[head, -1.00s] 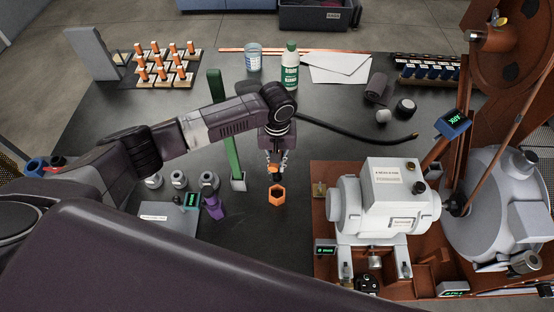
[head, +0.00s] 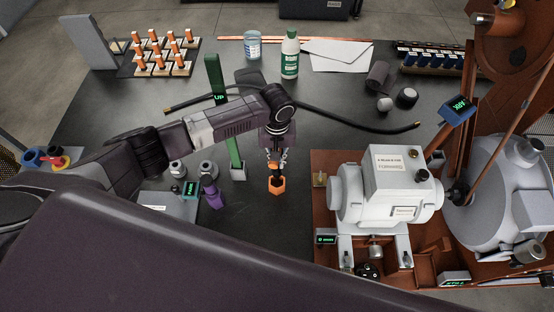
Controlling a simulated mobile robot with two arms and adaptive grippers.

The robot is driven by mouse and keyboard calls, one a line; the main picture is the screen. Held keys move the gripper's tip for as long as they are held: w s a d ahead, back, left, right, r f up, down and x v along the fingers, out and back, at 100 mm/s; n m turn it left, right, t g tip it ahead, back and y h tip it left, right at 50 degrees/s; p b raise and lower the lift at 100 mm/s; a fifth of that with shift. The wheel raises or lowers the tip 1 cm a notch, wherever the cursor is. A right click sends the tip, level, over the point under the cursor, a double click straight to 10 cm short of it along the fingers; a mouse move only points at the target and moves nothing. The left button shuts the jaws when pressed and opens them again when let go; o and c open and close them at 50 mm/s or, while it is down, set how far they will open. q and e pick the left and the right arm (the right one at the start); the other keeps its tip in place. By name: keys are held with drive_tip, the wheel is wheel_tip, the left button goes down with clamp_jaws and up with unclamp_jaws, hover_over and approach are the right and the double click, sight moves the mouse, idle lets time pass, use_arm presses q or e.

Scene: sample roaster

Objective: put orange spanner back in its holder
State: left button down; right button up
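The orange spanner (head: 277,185) shows as a six-sided ring below my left gripper, with an orange part above the ring. My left gripper (head: 275,163) points down over the dark table, and its fingers appear closed around the spanner's upper part. I cannot tell whether the ring touches the table. No holder can be clearly made out as the orange spanner's. A purple tool (head: 212,194) stands beside a small green-lit display (head: 190,188) to the left. My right gripper is not in view.
A green post (head: 214,75) marked UP stands left of the gripper. A black cable (head: 350,121) runs behind it. The white motor (head: 385,198) on its brown base lies to the right. A green-white bottle (head: 290,55) stands at the back. Bare table lies around the spanner.

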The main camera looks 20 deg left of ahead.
sight(277, 176)
use_arm(q)
drive_tip(key=shift+f+b, duration=0.6)
drive_tip(key=shift+f, duration=0.7)
drive_tip(key=shift+f+b, duration=0.85)
drive_tip(key=shift+f, duration=1.3)
drive_tip(key=shift+f+b, duration=0.3)
drive_tip(key=shift+f+b, duration=0.5)
drive_tip(key=shift+f, duration=0.65)
drive_tip(key=shift+f, duration=0.1)
drive_tip(key=c, duration=1.9)
unclamp_jaws()
drive_tip(key=shift+c, duration=0.2)
